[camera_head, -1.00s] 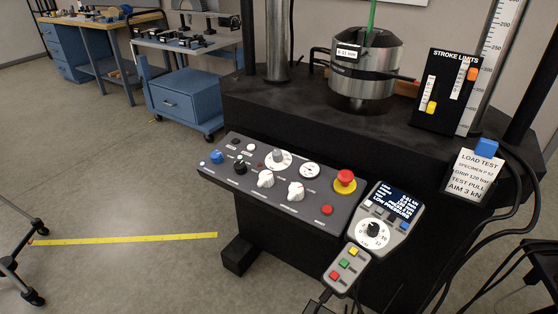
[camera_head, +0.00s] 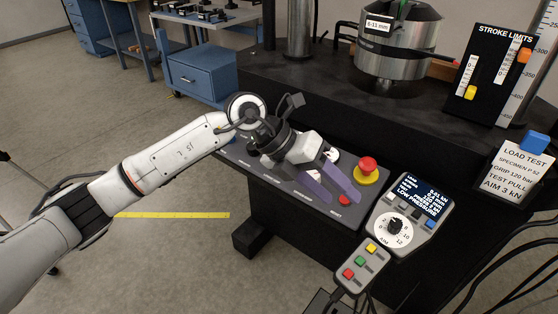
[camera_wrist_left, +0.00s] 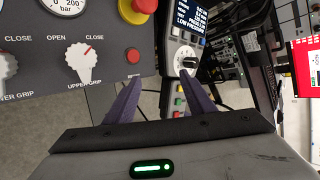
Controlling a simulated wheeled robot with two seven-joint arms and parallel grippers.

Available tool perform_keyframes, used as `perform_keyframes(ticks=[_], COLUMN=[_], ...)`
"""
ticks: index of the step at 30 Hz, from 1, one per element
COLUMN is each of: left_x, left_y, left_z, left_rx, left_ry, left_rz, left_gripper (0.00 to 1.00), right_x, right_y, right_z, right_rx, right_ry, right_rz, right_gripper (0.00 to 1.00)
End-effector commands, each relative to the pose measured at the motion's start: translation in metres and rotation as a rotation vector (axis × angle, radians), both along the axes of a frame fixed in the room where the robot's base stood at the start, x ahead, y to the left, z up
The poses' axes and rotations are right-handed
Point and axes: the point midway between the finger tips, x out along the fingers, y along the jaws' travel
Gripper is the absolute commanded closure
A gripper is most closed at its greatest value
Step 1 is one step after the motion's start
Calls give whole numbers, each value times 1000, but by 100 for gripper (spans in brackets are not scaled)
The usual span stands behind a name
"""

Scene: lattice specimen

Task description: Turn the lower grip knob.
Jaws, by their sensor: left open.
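The lower grip knob (camera_wrist_left: 5,67) is a white pointer knob on the grey control panel, cut by the left edge of the left wrist view. The similar upper grip knob (camera_wrist_left: 82,60) is to its right, with its pointer toward CLOSE. In the head view, my left gripper and wrist hide both knobs. My left gripper (camera_head: 342,197) is over the panel, open and empty, its purple fingers spread. In the left wrist view its fingertips (camera_wrist_left: 162,82) appear right of both knobs, near the panel's right edge. My right gripper is not in view.
A red emergency button (camera_head: 368,165) and a red reset button (camera_head: 344,199) are close to the fingers. A handset (camera_head: 412,212) with a dial and a small button box (camera_head: 361,262) adjoin the panel's right end. The steel grip cylinder (camera_head: 397,45) stands behind.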

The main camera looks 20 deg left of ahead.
Motion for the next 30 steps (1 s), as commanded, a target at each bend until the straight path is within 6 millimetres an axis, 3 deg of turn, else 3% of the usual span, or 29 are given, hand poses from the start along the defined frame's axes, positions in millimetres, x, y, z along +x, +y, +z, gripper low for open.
perform_keyframes(ticks=[1,3,6,9,14,24,30], left_x=[22,43,63,72,79,101,110], left_y=[33,75,123,151,161,153,150], left_z=[6,16,34,46,41,-15,-38], left_rx=[139,307,474,566,604,599,599], left_ry=[-50,-92,-129,-148,-150,-149,-151], left_rz=[32,86,166,219,242,239,238], left_gripper=[51,51,51,51,51,51,51], right_x=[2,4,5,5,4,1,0], right_y=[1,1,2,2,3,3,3], right_z=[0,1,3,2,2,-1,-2], right_rx=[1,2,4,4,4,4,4], right_ry=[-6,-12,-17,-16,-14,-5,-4], right_rz=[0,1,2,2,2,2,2], right_gripper=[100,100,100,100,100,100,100])
